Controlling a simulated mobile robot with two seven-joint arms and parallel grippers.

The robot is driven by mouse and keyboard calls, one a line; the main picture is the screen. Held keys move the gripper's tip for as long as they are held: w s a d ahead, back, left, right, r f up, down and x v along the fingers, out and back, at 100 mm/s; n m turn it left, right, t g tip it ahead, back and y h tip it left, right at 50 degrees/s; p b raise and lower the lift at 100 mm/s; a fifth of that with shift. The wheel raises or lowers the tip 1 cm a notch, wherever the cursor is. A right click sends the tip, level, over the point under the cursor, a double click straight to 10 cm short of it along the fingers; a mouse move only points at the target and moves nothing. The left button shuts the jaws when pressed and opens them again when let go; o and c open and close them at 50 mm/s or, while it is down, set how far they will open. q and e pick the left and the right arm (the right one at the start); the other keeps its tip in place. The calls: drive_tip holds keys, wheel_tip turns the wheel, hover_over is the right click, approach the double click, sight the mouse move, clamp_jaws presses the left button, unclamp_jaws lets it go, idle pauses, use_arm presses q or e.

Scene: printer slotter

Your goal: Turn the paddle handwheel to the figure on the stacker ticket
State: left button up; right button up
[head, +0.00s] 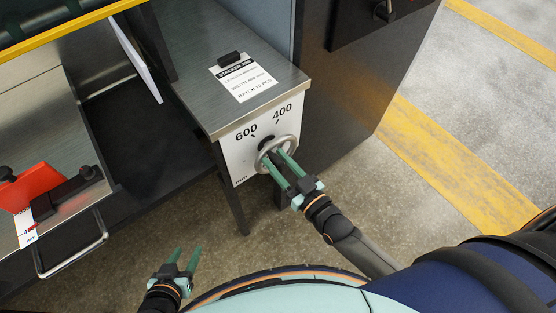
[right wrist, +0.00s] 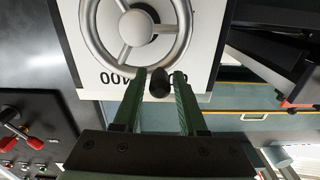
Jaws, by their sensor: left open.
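The paddle handwheel (head: 291,146) is a grey ring on the white front panel of a metal cabinet. The figures 600 and 400 stand above it. In the right wrist view the handwheel (right wrist: 180,45) appears upside down, with a black knob (right wrist: 159,83) on its rim. My right gripper (right wrist: 160,78) is at the wheel, its green fingers apart on either side of the knob; contact cannot be told. The stacker ticket (head: 244,82) lies on the cabinet top under a black clip; its small print is blurred, with a width line near 400. My left gripper (head: 186,250) is open and empty, low, away from the cabinet.
A dark machine side (head: 345,80) stands at right. Open floor lies in front.

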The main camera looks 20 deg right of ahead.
clamp_jaws()
idle(1.1)
